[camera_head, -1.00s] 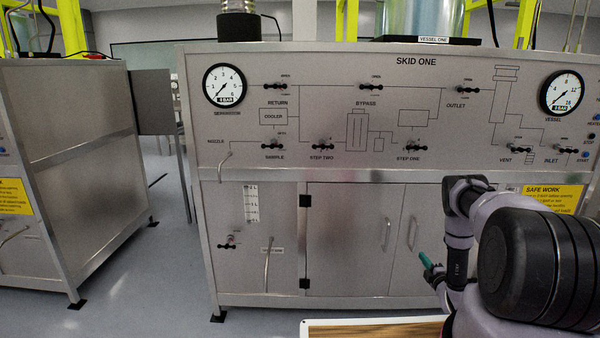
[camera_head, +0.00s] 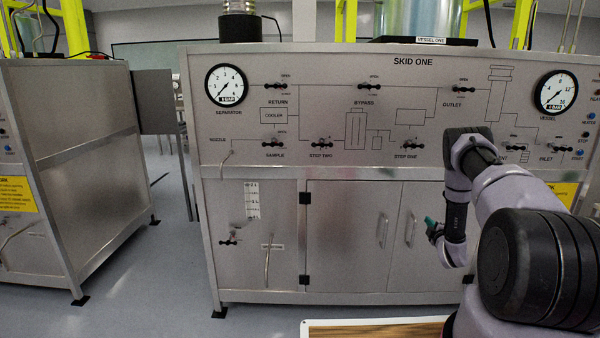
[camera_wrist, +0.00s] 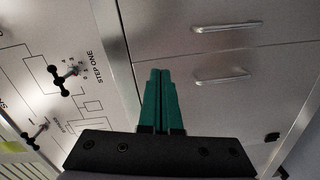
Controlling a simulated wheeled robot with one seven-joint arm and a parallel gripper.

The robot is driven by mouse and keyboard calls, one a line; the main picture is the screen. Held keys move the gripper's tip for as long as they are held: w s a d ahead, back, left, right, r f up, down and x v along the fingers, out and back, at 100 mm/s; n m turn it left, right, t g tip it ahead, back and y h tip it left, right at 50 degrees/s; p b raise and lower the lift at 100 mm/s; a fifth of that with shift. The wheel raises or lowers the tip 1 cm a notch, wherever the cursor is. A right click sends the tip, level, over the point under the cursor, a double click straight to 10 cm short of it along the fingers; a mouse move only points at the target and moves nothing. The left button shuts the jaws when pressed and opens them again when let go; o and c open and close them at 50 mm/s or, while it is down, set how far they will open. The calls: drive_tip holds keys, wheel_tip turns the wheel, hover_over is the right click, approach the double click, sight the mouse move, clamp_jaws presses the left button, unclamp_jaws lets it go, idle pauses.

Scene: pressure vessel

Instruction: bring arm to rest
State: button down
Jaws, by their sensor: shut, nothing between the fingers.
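My gripper (camera_head: 431,228) shows in the head view at the right, in front of the skid's lower cabinet doors. Its green fingers (camera_wrist: 162,100) are together and empty in the wrist view, pointing toward the cabinet front. My arm is folded, with its elbow raised in front of the panel by the VENT valve and hiding part of that label. The SKID ONE panel (camera_head: 330,110) stands behind my arm. The STEP ONE valve (camera_head: 410,145) is left of my elbow and also shows at the left of the wrist view (camera_wrist: 62,80).
Two door handles (camera_head: 384,230) (camera_head: 411,230) stick out near my gripper. A board-like surface with a pale edge (camera_head: 380,322) lies low in front. Another skid (camera_head: 80,150) stands at the left, with open floor (camera_head: 175,270) between. Gauges and several black valves line the panel.

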drive_tip(key=w+r+m+g+h, duration=0.1)
drive_tip(key=w+r+m, duration=0.15)
drive_tip(key=r, duration=0.85)
drive_tip(key=w+r+m+g+h, duration=0.15)
drive_tip(key=r+m, duration=0.25)
drive_tip(key=r, duration=0.7)
drive_tip(key=s+a+r+m+g, duration=0.1)
drive_tip(key=s+a+r+m, duration=0.25)
drive_tip(key=r, duration=0.55)
drive_tip(key=s+a+r+m+g, duration=0.15)
drive_tip(key=s+a+r, duration=0.25)
drive_tip(key=r, duration=0.5)
drive_tip(key=s+a+r+m+g+y, duration=0.1)
drive_tip(key=s+a+r+m+y, duration=0.15)
drive_tip(key=s+a+r, duration=0.55)
drive_tip(key=s+a+m+g+y, duration=0.1)
drive_tip(key=s+a, duration=0.2)
drive_tip(key=s, duration=0.8)
drive_tip(key=s+a+r+m+g+y, duration=0.1)
drive_tip(key=s+a, duration=0.3)
drive_tip(key=s, duration=0.8)
drive_tip(key=s+a+r+m+g+y, duration=0.1)
drive_tip(key=s+a, duration=0.3)
drive_tip(key=s, duration=0.7)
drive_tip(key=shift+s+a+m+g, duration=0.2)
drive_tip(key=shift+m+g, duration=0.3)
drive_tip(key=shift+m, duration=0.4)
